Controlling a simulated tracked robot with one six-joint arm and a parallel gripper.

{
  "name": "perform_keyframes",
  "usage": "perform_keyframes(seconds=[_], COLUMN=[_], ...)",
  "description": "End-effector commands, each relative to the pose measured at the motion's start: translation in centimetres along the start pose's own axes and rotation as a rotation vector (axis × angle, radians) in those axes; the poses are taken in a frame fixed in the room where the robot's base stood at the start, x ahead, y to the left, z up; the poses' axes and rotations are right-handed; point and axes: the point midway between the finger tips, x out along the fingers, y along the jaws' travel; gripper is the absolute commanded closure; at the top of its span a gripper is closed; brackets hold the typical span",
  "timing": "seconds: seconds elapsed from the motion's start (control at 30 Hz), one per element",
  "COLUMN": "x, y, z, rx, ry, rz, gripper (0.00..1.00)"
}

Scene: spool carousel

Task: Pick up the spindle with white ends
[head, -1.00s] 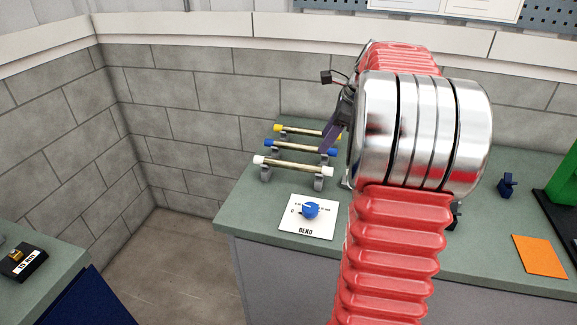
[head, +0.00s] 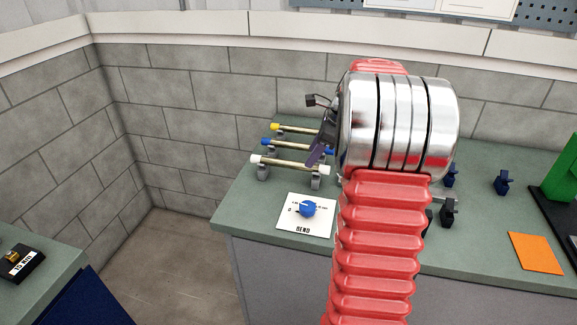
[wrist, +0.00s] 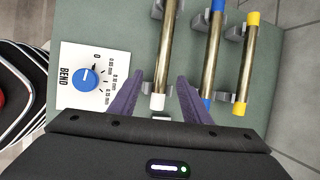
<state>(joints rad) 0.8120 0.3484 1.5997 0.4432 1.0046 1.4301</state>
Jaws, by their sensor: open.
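The spindle with white ends (head: 290,164) is a brass-coloured rod lying on grey supports, nearest the bench's front edge of three spindles. In the wrist view, the white-ended spindle (wrist: 164,58) runs up between the two purple fingers of my gripper (wrist: 152,84), with one white end just between them. My gripper also shows in the head view (head: 316,152), near the right end of this spindle. It is open, with a gap on both sides of the rod. The rod's other white end is out of the wrist view.
A blue-ended spindle (head: 291,147) and a yellow-ended spindle (head: 295,129) lie parallel behind it; the blue one is close to one finger. A white BEND panel with a blue knob (head: 307,208) is in front. Dark blue clamps (head: 502,182) and an orange square (head: 535,252) are to the right.

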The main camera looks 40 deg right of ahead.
Motion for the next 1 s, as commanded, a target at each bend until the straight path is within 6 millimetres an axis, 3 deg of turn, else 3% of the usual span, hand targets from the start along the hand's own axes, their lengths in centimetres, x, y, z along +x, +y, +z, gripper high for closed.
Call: perform_keyframes(seconds=[0.5, 0.8, 1.0], x=[1.2, 4.8, 6.1], y=[0.0, -0.2, -0.3], z=[0.1, 0.1, 0.1], rx=[-0.001, 0.000, -0.002], ry=[-0.001, 0.000, 0.000], rz=[0.000, 0.002, 0.000], gripper=[0.57, 0.57, 0.57])
